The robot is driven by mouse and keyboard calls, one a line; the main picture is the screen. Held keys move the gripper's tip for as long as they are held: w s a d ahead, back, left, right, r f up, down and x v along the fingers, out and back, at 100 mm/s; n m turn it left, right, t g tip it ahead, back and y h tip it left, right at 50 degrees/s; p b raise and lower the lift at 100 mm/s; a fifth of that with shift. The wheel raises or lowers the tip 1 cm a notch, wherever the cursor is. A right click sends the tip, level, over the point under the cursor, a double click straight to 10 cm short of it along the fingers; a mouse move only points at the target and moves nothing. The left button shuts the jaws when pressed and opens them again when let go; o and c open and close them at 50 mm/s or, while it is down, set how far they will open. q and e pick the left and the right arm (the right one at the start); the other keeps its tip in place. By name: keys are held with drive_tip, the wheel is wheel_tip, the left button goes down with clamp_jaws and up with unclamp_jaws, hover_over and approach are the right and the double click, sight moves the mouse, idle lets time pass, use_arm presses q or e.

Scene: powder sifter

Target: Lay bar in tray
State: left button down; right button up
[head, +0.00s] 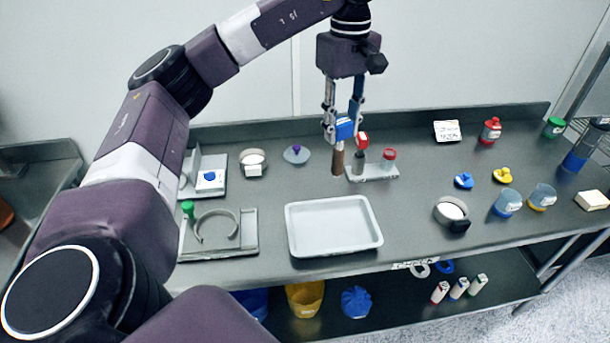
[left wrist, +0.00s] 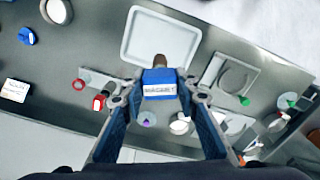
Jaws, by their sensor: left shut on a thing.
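My left gripper (head: 344,122) is shut on a bar with a blue block labelled MAGNET and a brownish rod end (head: 338,160). In the left wrist view the bar's blue block (left wrist: 159,84) sits between the two fingertips (left wrist: 158,90). The bar hangs about upright, beside the left end of a small light rack (head: 374,173); its exact height above the table is hard to tell. The empty white tray (head: 292,238) lies on the table, nearer the front edge; it also shows in the left wrist view (left wrist: 128,48). My right gripper is not in view.
Red-capped pieces (head: 389,155) stand on the rack beside the bar. A grey plate with a ring (head: 216,228) lies left of the tray, and a round sieve (head: 452,212) lies to its right. Jars and coloured knobs (head: 503,175) stand further right.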

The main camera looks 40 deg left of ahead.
use_arm(q)
drive_tip(key=b, duration=0.1)
hover_over(337, 176)
drive_tip(key=w, duration=0.1)
drive_tip(key=f, duration=0.7)
drive_tip(key=shift+w+a+f, duration=0.1)
drive_tip(key=shift+a+f, duration=0.05)
drive_tip(key=shift+a, duration=0.05)
drive_tip(key=f, duration=0.4)
drive_tip(key=shift+s+f+b, duration=0.15)
drive_tip(key=shift+s+b, duration=0.1)
drive_tip(key=shift+b, duration=0.1)
wheel_tip(337, 176, down, 9)
drive_tip(key=p, duration=0.2)
drive_tip(key=c, duration=1.5)
unclamp_jaws()
drive_tip(key=shift+w, duration=0.1)
drive_tip(key=shift+a, duration=0.1)
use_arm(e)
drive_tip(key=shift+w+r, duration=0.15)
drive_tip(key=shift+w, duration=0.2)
use_arm(q)
drive_tip(key=shift+r, duration=0.2)
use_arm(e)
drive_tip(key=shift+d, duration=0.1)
